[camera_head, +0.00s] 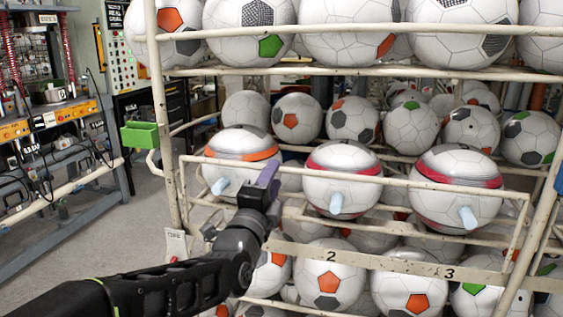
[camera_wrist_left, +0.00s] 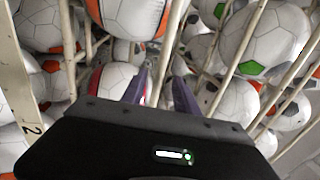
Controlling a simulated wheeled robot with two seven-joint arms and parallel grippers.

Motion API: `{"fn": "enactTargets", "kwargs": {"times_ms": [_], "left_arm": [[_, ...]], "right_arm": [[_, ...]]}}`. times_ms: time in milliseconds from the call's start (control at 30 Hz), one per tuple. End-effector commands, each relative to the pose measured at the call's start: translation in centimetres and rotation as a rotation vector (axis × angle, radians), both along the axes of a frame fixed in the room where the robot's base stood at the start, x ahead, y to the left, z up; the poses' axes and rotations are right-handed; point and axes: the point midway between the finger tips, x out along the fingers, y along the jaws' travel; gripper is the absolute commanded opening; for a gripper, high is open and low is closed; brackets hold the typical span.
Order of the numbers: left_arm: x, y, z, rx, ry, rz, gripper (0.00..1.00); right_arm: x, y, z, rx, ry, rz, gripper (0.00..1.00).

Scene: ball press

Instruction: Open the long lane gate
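The gate looks like a long off-white pipe frame (camera_head: 396,181) on the front of the ball rack, running across three balls with light-blue pegs. I cannot tell from its look whether it is latched. My left gripper (camera_head: 268,180), with purple fingers, is at the left part of its top bar, in front of the orange-banded ball (camera_head: 240,145). In the left wrist view my left gripper (camera_wrist_left: 160,92) has its fingers apart, with a pale bar (camera_wrist_left: 167,58) passing between them; contact is unclear.
Two red-banded balls (camera_head: 343,178) (camera_head: 456,188) sit farther right. A lower rail (camera_head: 390,263) carries numbers 2 and 3, with more balls behind. A green bin (camera_head: 140,135) hangs at the rack's left post. Open floor (camera_head: 110,235) and a workbench (camera_head: 60,115) lie left.

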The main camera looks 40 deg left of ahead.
Motion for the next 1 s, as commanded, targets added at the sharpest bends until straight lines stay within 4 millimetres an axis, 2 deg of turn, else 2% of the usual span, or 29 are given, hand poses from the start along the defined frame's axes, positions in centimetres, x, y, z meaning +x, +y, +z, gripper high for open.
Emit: {"fn": "enactTargets", "kwargs": {"times_ms": [300, 500, 800, 1000], "left_arm": [[4.4, 1.4, 0.8, -0.002, 0.002, -0.002, 0.36], [6.3, 2.1, 1.3, -0.002, 0.0, -0.001, 0.36], [6.5, 2.2, 1.3, -0.001, 0.001, -0.001, 0.36], [6.5, 2.2, 1.3, -0.001, 0.001, -0.001, 0.21]], "right_arm": [[0.0, 0.0, 0.6, 0.0, 0.0, 0.0, 0.36], [0.0, 0.0, 0.8, 0.0, 0.0, 0.0, 0.36], [0.0, 0.0, 0.8, 0.0, 0.0, 0.0, 0.36], [0.0, 0.0, 0.8, 0.0, 0.0, 0.0, 0.36]]}}
